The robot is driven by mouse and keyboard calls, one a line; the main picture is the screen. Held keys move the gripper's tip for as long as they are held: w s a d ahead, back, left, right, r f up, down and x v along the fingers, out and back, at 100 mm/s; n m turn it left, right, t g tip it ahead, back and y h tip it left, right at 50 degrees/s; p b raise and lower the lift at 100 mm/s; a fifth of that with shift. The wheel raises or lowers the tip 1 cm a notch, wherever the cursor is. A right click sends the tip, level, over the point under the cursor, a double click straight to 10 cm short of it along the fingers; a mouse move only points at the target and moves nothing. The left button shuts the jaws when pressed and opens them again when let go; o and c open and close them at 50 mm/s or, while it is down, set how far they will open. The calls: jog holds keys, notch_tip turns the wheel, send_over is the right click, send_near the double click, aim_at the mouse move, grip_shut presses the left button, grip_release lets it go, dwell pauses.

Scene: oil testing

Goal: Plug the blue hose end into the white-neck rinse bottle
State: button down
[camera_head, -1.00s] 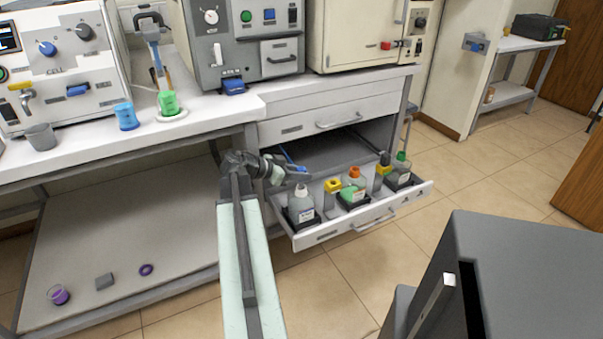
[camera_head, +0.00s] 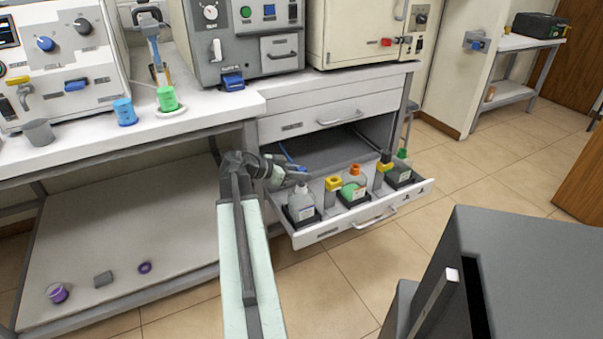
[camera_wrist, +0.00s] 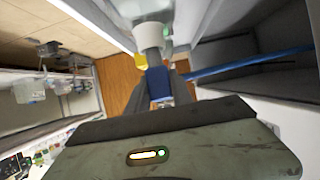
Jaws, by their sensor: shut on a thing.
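My gripper (camera_wrist: 159,90) is shut on the blue hose end (camera_wrist: 158,82); its dark fingers flank it in the wrist view. The blue hose (camera_wrist: 245,63) runs off to the right there. In the head view my gripper (camera_head: 300,180) is at the left end of the open drawer, directly over the rinse bottle (camera_head: 302,208). The bottle stands upright in a black holder, and its neck is hidden by my gripper. A whitish neck-like part (camera_wrist: 149,35) lies just beyond the hose end in the wrist view. I cannot tell whether they touch.
The drawer (camera_head: 335,227) also holds an orange-capped bottle (camera_head: 354,186), a green-capped bottle (camera_head: 400,168) and yellow-topped posts (camera_head: 333,184). The counter (camera_head: 200,120) stands above and left. A dark grey box-like body (camera_head: 530,270) fills the lower right. Floor is clear right of the drawer.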

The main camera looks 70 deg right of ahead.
jog(key=shift+f, duration=0.15)
jog(key=shift+f+b, duration=0.6)
jog(key=shift+b, duration=0.15)
jog(key=shift+f, duration=0.15)
jog(key=c, duration=1.1)
grip_release()
jog(key=shift+o, duration=0.2)
jog(key=p+v, duration=0.3)
jog(key=v, duration=0.5)
